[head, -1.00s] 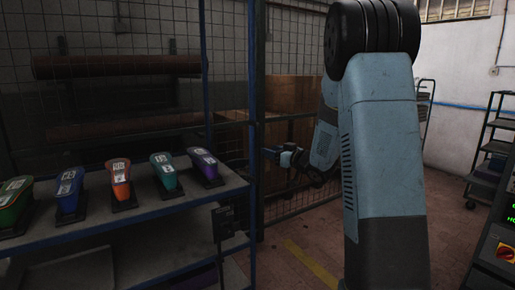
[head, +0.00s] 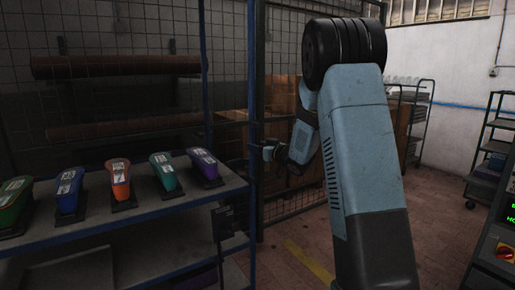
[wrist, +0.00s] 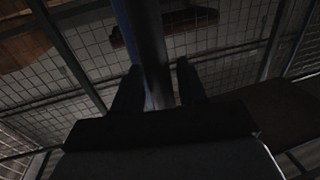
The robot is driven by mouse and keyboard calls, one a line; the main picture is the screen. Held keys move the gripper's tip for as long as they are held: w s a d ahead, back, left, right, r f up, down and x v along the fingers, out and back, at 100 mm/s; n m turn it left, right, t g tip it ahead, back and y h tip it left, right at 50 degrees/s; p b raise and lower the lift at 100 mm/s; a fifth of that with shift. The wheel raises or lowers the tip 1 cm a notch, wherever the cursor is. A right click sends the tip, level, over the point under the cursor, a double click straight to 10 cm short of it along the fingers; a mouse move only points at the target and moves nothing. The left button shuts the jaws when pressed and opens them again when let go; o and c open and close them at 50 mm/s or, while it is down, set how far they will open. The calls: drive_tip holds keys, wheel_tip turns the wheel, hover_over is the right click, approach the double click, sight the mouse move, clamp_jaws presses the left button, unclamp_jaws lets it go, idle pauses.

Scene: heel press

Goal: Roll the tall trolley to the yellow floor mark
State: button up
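Two dark shelved trolleys show in the head view: one (head: 429,104) stands behind my arm by the back wall, partly hidden and with stacked items on it; another (head: 497,148) stands at the right edge on casters. I cannot tell which is the tall one. A yellow floor mark (head: 308,262) lies on the floor left of my arm, partly hidden by it. My gripper (head: 266,152) is beside a blue upright post (head: 252,110). In the wrist view my gripper (wrist: 158,80) has its fingers apart with an upright (wrist: 135,30) between or beyond them; contact is unclear.
A blue-framed rack (head: 150,216) on the left holds several coloured shoe-shaped pieces. A mesh fence (head: 290,205) stands behind, with brown boxes (head: 283,97) beyond. A control panel (head: 497,250) is at the lower right. Bare floor (head: 435,220) lies right of my arm.

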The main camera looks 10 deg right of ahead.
clamp_jaws()
idle(0.4)
